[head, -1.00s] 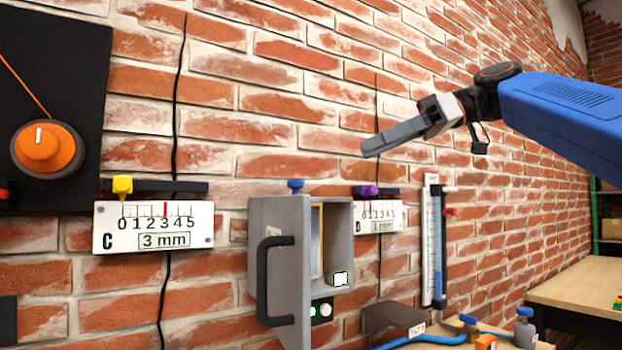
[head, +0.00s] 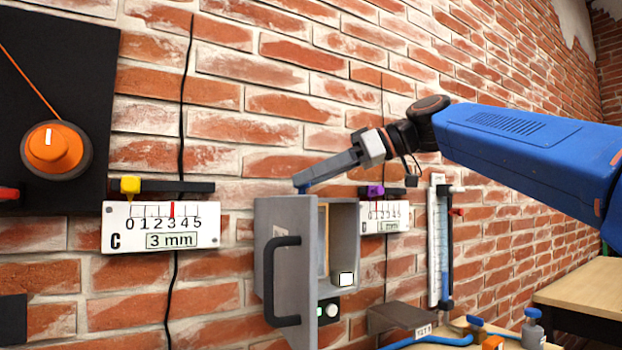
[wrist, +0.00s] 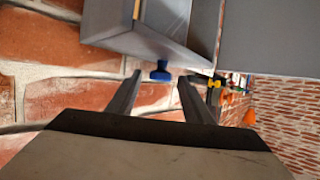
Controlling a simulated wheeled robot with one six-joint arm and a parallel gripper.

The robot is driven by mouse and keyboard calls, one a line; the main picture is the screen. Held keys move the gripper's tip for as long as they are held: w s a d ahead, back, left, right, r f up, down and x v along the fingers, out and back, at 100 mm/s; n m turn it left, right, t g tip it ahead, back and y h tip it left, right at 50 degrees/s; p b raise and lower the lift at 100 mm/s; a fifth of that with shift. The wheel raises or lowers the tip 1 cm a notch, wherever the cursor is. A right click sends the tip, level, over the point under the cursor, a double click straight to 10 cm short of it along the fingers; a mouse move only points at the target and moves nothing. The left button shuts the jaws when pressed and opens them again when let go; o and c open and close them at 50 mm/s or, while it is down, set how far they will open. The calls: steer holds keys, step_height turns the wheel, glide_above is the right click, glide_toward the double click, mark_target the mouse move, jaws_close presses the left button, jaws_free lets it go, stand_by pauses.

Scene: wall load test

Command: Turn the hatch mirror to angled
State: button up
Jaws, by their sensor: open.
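The hatch is a grey wall box (head: 345,215) with its grey door (head: 268,240) swung open. A blue knob (wrist: 160,71) stands on the top of the box, seen in the wrist view between my open fingers near their tips. My gripper (head: 300,183) is just above the box top in the head view and covers most of the knob there. It is open and empty, and I cannot tell whether a finger touches the knob. An upright panel with a tan edge (head: 324,240) shows inside the box; I cannot tell if it is the mirror.
The open door's black handle (head: 270,280) sticks out. A gauge with a yellow slider (head: 130,185) is left of the box; one with a purple slider (head: 376,190) is right. A tube gauge (head: 437,240) stands farther right.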

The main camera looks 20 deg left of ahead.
steer(key=shift+a+f, duration=0.1)
steer(key=shift+a, duration=0.15)
steer(key=c, duration=1.1)
steer(key=shift+o, duration=0.2)
steer(key=shift+s+m+t, duration=0.15)
steer(key=shift+m+t, duration=0.15)
steer(key=shift+t, duration=0.1)
steer(key=m+t, duration=0.2)
steer(key=t, duration=0.1)
steer(key=shift+s+m, duration=0.3)
steer(key=shift+s+a+m+t+h, duration=0.1)
steer(key=shift+m+t+h, duration=0.4)
steer(key=shift+m+t, duration=0.6)
steer(key=shift+s+a+m+t+h, duration=0.1)
steer(key=shift+m+t+h, duration=0.4)
steer(key=shift+m+t, duration=0.6)
steer(key=shift+m+t+h, duration=0.3)
steer(key=shift+t, duration=0.2)
